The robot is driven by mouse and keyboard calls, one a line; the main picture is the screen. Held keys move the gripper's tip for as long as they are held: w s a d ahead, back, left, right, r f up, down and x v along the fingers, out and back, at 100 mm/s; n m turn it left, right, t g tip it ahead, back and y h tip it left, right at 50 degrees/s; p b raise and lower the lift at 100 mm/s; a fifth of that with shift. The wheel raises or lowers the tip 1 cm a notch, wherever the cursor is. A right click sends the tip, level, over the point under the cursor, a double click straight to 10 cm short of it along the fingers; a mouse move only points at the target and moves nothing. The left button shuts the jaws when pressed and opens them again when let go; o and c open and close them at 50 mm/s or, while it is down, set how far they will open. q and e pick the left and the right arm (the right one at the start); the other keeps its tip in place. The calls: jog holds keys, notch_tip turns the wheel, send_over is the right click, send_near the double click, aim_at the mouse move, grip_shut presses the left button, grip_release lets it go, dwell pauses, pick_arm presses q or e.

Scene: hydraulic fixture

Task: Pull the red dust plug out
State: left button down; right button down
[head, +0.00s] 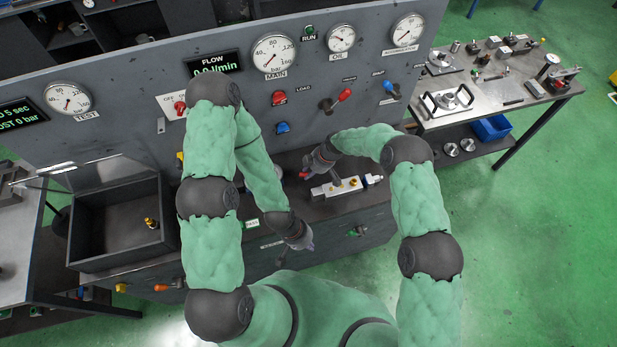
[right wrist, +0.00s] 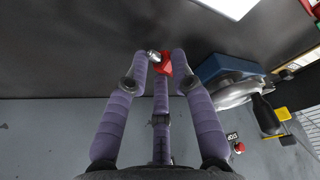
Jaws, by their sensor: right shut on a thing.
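The red dust plug (right wrist: 165,64) is between the fingertips of my right gripper (right wrist: 163,59) in the right wrist view. A small metal end shows beside the red part. In the head view my right gripper (head: 308,173) is over the bench top, and a bit of red shows at its tips. A pale block with brass fittings (head: 342,188) lies just right of and below it. The plug looks apart from the block, but the contact is too small to tell. My left gripper (head: 306,243) hangs at the bench's front edge; its fingers are too small to read.
The grey gauge panel (head: 330,85) with levers and knobs rises behind the bench. A dark open tray (head: 110,252) with a brass fitting (head: 151,222) stands at the left. A side table (head: 490,90) with parts is at the right. A red button (right wrist: 239,147) shows in the wrist view.

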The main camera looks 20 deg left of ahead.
jog(key=shift+f+b, duration=0.5)
jog(key=shift+b, duration=0.05)
jog(key=c, duration=1)
grip_release()
jog(key=v, duration=1.2)
